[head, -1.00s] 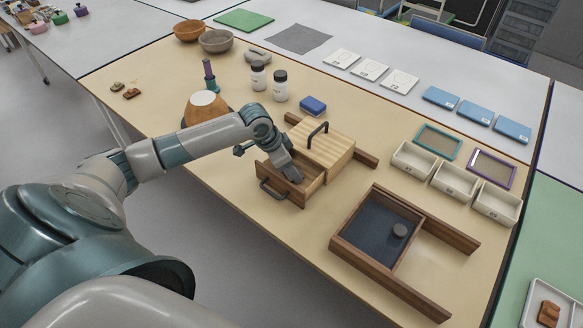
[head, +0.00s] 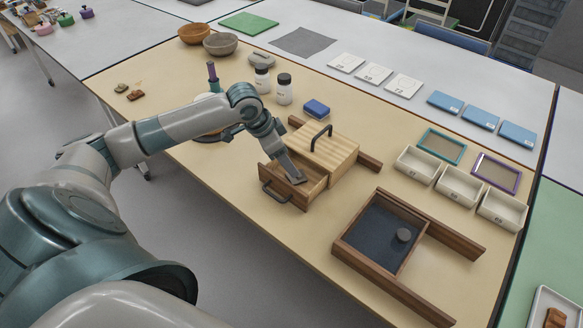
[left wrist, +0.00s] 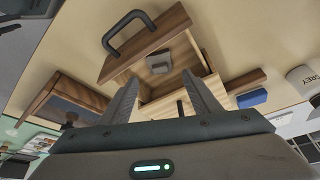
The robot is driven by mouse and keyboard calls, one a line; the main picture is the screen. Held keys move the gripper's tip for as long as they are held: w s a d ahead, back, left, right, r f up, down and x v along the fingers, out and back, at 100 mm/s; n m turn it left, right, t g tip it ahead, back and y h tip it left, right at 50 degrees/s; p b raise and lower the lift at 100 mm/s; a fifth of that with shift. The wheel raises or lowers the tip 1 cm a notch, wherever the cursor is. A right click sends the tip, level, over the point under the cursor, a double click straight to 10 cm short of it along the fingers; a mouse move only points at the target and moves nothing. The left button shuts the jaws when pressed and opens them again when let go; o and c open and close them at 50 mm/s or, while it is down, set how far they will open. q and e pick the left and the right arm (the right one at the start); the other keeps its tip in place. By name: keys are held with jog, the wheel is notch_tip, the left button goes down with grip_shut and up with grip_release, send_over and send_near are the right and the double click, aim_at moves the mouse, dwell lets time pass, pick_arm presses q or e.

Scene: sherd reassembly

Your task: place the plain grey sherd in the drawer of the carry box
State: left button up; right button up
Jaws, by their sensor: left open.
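The carry box (head: 329,150) is pale wood with a dark handle on its lid. Its drawer (head: 275,178) is pulled out toward the table's front edge; it also shows in the left wrist view (left wrist: 122,67). A small plain grey sherd (left wrist: 159,63) lies inside the drawer in the left wrist view. My left gripper (head: 298,178) points down over the drawer. In the left wrist view its two fingers (left wrist: 163,80) are spread apart with nothing between them, the sherd beyond their tips. In the head view the arm and fingers hide the sherd. My right gripper is not in view.
A dark-floored wooden tray (head: 368,237) with a small round grey piece stands to the right. White bins (head: 458,187) are beyond it. A blue block (head: 316,108) and white jars (head: 284,89) stand behind the drawer. The table's front edge is close to the drawer.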

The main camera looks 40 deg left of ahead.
pick_arm(q)
jog(key=shift+v, duration=2.5)
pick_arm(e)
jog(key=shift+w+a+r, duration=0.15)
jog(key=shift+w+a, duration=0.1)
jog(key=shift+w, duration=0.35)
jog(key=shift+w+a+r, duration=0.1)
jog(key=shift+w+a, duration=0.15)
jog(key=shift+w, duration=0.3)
